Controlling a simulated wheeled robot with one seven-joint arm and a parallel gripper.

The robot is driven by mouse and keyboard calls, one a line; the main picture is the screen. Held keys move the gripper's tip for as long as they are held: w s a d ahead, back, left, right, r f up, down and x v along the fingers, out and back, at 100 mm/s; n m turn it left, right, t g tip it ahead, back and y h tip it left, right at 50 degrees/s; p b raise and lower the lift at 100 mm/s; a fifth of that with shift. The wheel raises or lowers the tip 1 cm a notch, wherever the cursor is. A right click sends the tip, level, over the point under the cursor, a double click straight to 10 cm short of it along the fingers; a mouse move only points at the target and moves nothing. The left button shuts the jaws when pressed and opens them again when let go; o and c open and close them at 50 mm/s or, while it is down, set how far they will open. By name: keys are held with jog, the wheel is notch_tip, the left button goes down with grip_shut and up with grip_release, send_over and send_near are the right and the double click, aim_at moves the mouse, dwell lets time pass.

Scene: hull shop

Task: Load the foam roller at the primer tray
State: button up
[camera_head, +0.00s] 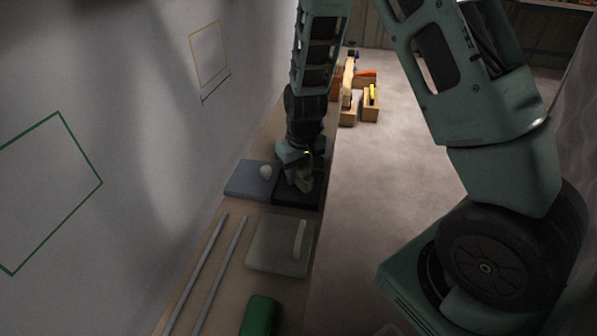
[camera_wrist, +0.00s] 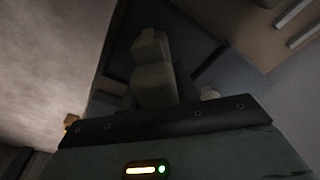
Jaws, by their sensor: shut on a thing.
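My gripper (camera_head: 302,168) points down over the bench and is shut on a pale, blocky piece that looks like the foam roller (camera_head: 304,184). In the wrist view the held roller (camera_wrist: 152,72) stands out beyond the jaws. Below it is a dark, flat tray (camera_head: 284,199); I cannot tell whether the roller touches it. A blue-grey tray (camera_head: 243,184) lies to its left, with a small whitish knob-like thing (camera_head: 265,171) on it. No label shows which tray holds primer. The jaw tips are mostly hidden.
A pale tray (camera_head: 268,257) with a light cylinder (camera_head: 300,238) lies nearer on the bench. Two thin rods (camera_head: 216,270) and a green block (camera_head: 259,316) are nearer still. The wall is close on the left; open floor (camera_head: 370,200) is on the right. Wooden boxes (camera_head: 371,105) stand beyond.

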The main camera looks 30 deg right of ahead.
jog(key=shift+f, duration=0.6)
dwell(1.7)
notch_tip(320, 180, up, 7)
jog(key=p, duration=0.6)
jog(key=shift+r, duration=0.1)
dwell(0.7)
jog(key=r, duration=0.1)
jog(key=s+a+r+p, duration=0.1)
jog(key=shift+s+r, duration=0.3)
jog(key=r+p, duration=0.1)
jog(key=p, duration=0.3)
jog(key=s+r+p, duration=0.1)
jog(key=p, duration=0.2)
jog(key=shift+d+r+p, duration=0.1)
jog(key=shift+d+p, duration=0.05)
jog(key=shift+p, duration=0.2)
jog(key=p, duration=0.4)
jog(key=shift+s+r, duration=0.35)
jog(key=shift+s, duration=0.05)
jog(key=shift+s+p, duration=0.1)
jog(key=shift+p, duration=0.3)
